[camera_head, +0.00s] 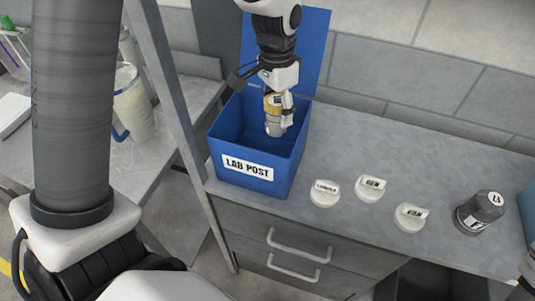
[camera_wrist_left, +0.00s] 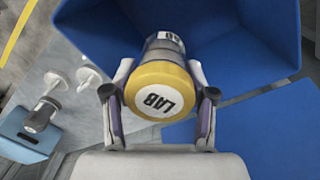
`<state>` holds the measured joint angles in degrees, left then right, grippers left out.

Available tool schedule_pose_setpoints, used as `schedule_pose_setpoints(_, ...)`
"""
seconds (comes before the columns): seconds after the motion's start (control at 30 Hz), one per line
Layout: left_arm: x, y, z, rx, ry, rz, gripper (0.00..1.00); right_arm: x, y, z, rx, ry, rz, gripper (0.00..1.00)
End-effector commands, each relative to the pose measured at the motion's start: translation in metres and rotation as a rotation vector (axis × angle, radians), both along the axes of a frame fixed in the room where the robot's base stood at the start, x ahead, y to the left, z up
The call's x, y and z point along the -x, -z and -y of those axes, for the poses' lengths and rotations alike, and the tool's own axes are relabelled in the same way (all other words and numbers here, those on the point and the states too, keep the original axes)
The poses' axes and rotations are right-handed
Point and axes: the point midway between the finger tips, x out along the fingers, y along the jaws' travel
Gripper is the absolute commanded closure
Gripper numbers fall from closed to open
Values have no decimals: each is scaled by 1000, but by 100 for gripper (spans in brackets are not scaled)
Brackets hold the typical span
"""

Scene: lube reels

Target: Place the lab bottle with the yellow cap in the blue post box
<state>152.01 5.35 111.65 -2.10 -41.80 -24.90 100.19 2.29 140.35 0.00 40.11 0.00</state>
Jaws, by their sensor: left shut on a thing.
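The lab bottle with the yellow cap (camera_wrist_left: 160,92) has a white "LAB" label on its cap. It also shows in the head view (camera_head: 273,104). My left gripper (camera_wrist_left: 158,100) is shut on it, with one finger on each side of the cap. The blue post box (camera_head: 257,172) is open, its lid raised at the back, with "LAB POST" on its front. The gripper (camera_head: 279,98) holds the bottle over the box opening, its lower end near or within the rim. I cannot tell the exact depth.
White knobs (camera_head: 325,193) with labels stand on the counter (camera_head: 400,165) right of the box. A dark-capped bottle (camera_head: 480,212) stands farther right, near a blue container (camera_head: 528,205). A grey upright post (camera_head: 176,85) is left of the box.

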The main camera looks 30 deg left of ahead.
Motion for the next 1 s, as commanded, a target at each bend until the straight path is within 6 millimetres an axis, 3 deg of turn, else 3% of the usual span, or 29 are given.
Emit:
schedule_pose_setpoints(0.07, 0, 20, 0, 0, 0, 0, 82, 0, 15, 0, 0, 0, 0, 60)
schedule_pose_setpoints(0.17, 0, 28, 0, 0, 0, 1, 82, 0, 19, 0, 0, 0, 0, 60)
schedule_pose_setpoints(0.7, 2, 120, 0, 0, 0, -3, 82, 0, 3, 0, 0, 0, 1, 60)
schedule_pose_setpoints(1.0, 1, 127, 0, 0, 0, 2, 82, 0, 4, 0, 0, 0, 1, 60)
